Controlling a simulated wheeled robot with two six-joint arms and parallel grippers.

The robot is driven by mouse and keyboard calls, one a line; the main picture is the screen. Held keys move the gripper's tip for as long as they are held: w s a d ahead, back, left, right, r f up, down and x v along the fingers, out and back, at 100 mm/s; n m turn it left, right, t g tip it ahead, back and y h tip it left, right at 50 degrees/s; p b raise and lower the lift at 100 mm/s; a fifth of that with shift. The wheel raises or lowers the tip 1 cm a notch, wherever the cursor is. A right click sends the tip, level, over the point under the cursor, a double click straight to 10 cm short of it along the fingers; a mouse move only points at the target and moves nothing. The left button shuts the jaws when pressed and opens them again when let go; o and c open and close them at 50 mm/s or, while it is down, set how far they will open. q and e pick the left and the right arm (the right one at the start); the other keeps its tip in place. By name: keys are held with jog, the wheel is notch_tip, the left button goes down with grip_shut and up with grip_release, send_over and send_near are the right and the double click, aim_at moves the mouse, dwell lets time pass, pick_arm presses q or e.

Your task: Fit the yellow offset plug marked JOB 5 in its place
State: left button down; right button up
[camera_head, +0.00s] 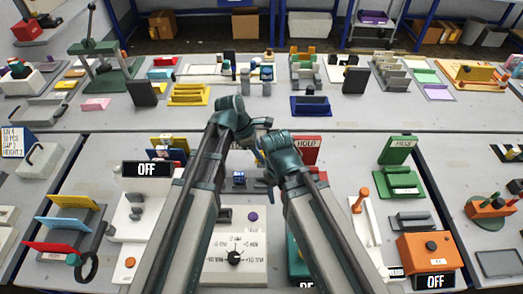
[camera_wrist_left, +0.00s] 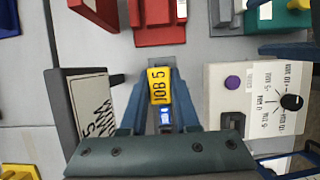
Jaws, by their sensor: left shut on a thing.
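The yellow plug marked JOB 5 (camera_wrist_left: 159,86) is between the fingers of my left gripper (camera_wrist_left: 159,104), which is shut on it in the left wrist view. Its label faces the camera. In the head view my left gripper (camera_head: 260,128) is over the middle of the near table, with a bit of yellow just below it. My right gripper (camera_head: 267,182) is close by, lower and to the right; its jaw opening is unclear. A small blue block (camera_head: 239,180) lies below the hands; blue also shows between the left fingers. I cannot tell which place takes the plug.
A white dial panel (camera_head: 235,245) with a purple button stands in front, between my arms. A red HOLD stand (camera_head: 306,150) is right of the hands. A grey-framed sign (camera_wrist_left: 95,105) stands beside the left gripper. Green (camera_head: 398,182) and orange (camera_head: 428,252) fixtures stand at right.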

pick_arm(q)
jog(key=shift+d+f, duration=0.1)
jog(key=shift+f, duration=0.05)
pick_arm(e)
jog(key=shift+f, duration=0.15)
pick_arm(q)
notch_tip(320, 180, down, 8)
jog(key=b, duration=0.8)
jog(key=shift+f+b, duration=0.15)
jog(key=shift+b, duration=0.2)
pick_arm(e)
notch_tip(320, 180, down, 8)
jog(key=shift+f, duration=0.2)
pick_arm(q)
jog(key=shift+f+b, duration=1.7)
jog(key=shift+f, duration=0.05)
pick_arm(e)
jog(key=shift+f, duration=1.7)
pick_arm(q)
jog(key=c, duration=0.6)
grip_release()
jog(key=shift+r, duration=0.1)
pick_arm(e)
jog(key=shift+r, duration=0.1)
pick_arm(q)
jog(key=shift+p+v, duration=6.45)
jog(key=shift+v, duration=0.45)
pick_arm(e)
notch_tip(320, 180, up, 13)
jog(key=shift+f, duration=0.2)
